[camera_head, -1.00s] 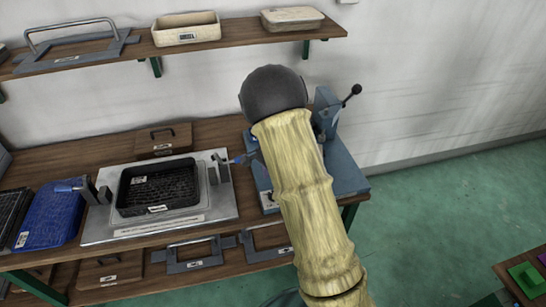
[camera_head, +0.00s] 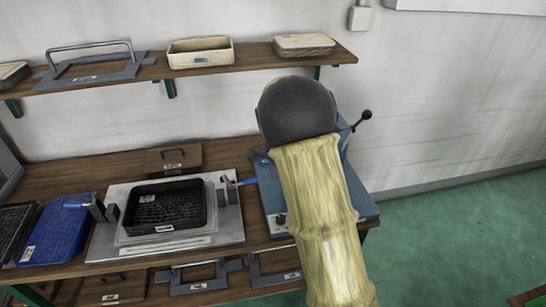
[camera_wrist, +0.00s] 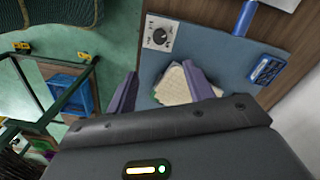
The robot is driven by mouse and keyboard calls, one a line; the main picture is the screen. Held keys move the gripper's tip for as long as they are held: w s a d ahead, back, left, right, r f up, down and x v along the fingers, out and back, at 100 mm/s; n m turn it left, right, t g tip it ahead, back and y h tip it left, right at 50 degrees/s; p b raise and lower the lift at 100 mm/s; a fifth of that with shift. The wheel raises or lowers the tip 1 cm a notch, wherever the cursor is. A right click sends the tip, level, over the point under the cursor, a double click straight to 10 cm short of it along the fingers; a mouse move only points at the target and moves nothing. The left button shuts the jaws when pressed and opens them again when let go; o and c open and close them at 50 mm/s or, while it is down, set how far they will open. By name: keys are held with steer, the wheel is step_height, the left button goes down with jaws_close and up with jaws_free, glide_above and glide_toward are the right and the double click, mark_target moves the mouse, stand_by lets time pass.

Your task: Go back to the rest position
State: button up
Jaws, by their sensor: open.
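My gripper (camera_wrist: 162,82) shows in the wrist view with its two purple-grey fingers apart. Nothing is held between them. It points at the blue machine, whose blue-grey top (camera_wrist: 205,50) carries a dial and a pale, paper-like patch seen between the fingers. How far the fingertips are from it I cannot tell. In the head view my arm, with a yellowish sleeve and dark round joint, stands in front of the blue machine (camera_head: 361,195) and hides the gripper.
On the wooden bench, a black tray (camera_head: 207,205) sits on a metal plate (camera_head: 228,229) between clamps. A blue tray (camera_head: 60,232) lies to its left. A shelf (camera_head: 250,58) with boxes runs along the wall above. Open green floor (camera_head: 450,225) lies to the right.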

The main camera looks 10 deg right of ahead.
steer(key=s+r+n+t+p, duration=0.1)
steer(key=s+r+n+p, duration=0.1)
steer(key=s+n, duration=0.4)
steer(key=s+r+n+t+p, duration=0.1)
steer(key=s+r+n, duration=0.2)
steer(key=s+n, duration=0.4)
steer(key=s, duration=0.8)
steer(key=shift+s+r+t+p, duration=0.2)
steer(key=shift+r+t+p, duration=0.1)
steer(key=shift+r+p, duration=0.05)
